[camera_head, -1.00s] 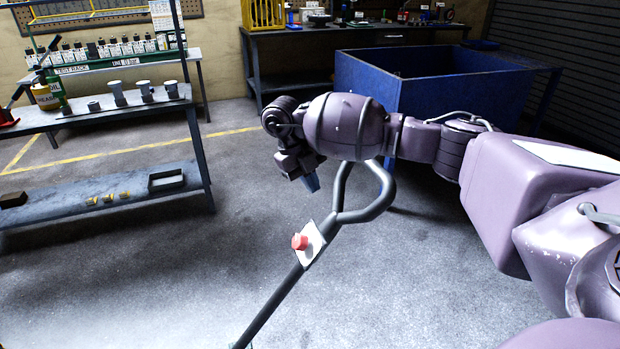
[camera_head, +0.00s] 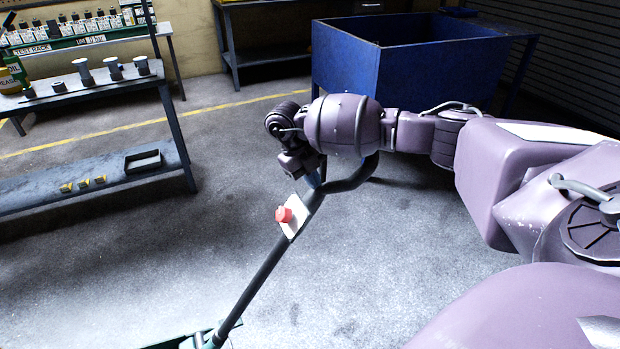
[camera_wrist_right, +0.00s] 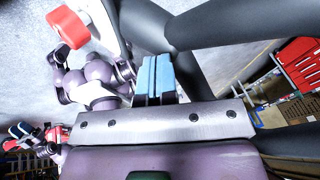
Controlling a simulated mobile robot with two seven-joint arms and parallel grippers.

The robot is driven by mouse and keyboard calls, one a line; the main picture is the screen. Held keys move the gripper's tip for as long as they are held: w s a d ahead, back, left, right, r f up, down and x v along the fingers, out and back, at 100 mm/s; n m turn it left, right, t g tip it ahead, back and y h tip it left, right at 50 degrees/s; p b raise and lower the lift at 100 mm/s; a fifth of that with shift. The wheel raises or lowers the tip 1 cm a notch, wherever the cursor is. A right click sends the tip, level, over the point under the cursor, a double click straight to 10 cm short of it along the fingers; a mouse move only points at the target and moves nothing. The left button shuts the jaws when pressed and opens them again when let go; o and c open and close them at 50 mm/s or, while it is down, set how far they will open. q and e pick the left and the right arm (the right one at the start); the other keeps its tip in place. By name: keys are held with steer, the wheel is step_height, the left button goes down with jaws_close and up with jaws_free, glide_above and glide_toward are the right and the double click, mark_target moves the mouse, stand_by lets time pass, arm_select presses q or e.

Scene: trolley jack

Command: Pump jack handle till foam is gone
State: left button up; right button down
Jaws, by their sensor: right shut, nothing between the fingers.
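The dark jack handle (camera_head: 262,270) slopes up from the bottom edge to a looped grip (camera_head: 352,178), partly hidden behind my right arm. It carries a white plate with a red knob (camera_head: 284,214). A green part of the jack (camera_head: 180,342) shows at the bottom edge; the rest is out of frame. My right gripper (camera_head: 314,180) is at the fork below the loop. In the right wrist view its blue fingertips (camera_wrist_right: 155,74) are shut together, empty, against or just in front of the dark bars (camera_wrist_right: 185,60); contact is unclear. No foam is visible.
A blue open-topped bin (camera_head: 400,70) stands behind my right arm. A grey shelf bench (camera_head: 110,95) with cups and a small tray (camera_head: 143,160) is at the left. A workbench (camera_head: 225,45) stands at the back. The floor around the handle is clear.

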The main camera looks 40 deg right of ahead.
arm_select(q)
step_height(320, 180, down, 8)
steer(key=w+m+b, duration=0.1)
steer(key=m+b, duration=0.1)
steer(key=b, duration=1.4)
steer(key=shift+d+f+t+h, duration=0.2)
steer(key=shift+d+t+h, duration=0.1)
steer(key=shift+d+h, duration=0.1)
arm_select(e)
steer(key=s+d+f+y, duration=0.2)
steer(key=s+d+f, duration=0.1)
steer(key=d+f, duration=1.1)
steer(key=s+d+f+t+y, duration=0.1)
steer(key=s+d+f, duration=0.3)
steer(key=d+f, duration=1.1)
step_height(320, 180, down, 3)
steer(key=shift+r+n+y, duration=0.2)
steer(key=shift+n+y, duration=0.1)
steer(key=shift+y, duration=0.4)
arm_select(q)
steer(key=shift+r, duration=0.15)
arm_select(e)
steer(key=shift+r, duration=0.15)
